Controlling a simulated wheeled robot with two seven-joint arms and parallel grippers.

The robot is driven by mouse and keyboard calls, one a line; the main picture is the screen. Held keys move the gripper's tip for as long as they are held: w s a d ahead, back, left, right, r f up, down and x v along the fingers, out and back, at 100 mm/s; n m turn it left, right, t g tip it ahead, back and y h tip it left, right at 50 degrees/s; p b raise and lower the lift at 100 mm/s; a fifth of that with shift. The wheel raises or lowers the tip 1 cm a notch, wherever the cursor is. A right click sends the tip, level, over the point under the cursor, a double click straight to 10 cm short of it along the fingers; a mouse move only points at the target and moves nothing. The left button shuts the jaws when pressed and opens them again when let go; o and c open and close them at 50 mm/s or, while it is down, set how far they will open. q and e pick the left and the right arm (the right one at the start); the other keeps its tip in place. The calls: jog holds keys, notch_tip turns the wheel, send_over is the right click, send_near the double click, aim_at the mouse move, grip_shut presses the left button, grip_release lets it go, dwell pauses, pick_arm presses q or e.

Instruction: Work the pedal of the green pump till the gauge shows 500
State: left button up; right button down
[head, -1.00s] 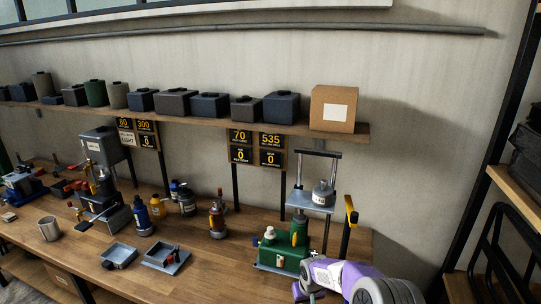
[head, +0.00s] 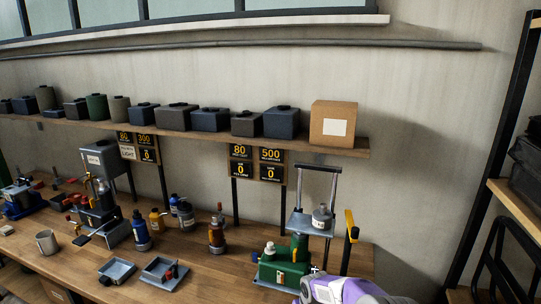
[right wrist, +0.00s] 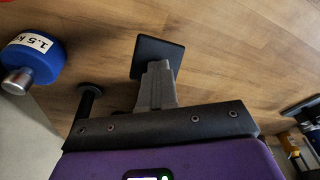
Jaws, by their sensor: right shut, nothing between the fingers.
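In the right wrist view my right gripper (right wrist: 160,62) is shut and empty over wood. My left gripper is out of view.
A yellow-topped lever (head: 350,227) rises right of the pump. Bottles (head: 216,232) and grey trays (head: 162,273) stand to its left. A blue 1.5 kg weight (right wrist: 32,60) shows in the right wrist view. A shelf with boxes (head: 333,125) runs above.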

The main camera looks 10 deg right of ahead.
jog(key=shift+s+f, duration=0.2)
jog(key=w+p+v, duration=0.1)
jog(key=p+v, duration=0.4)
jog(key=v, duration=0.4)
jog(key=shift+a+r, duration=0.3)
jog(key=shift+a, duration=0.2)
jog(key=shift+s+a+r, duration=0.1)
jog(key=shift+s, duration=0.05)
jog(key=shift+r, duration=0.1)
jog(key=p+v, duration=0.2)
jog(key=w+p+v, duration=0.1)
jog(key=p+v, duration=0.1)
jog(key=v, duration=0.1)
jog(key=shift+r, duration=0.45)
jog(key=shift+w, duration=0.1)
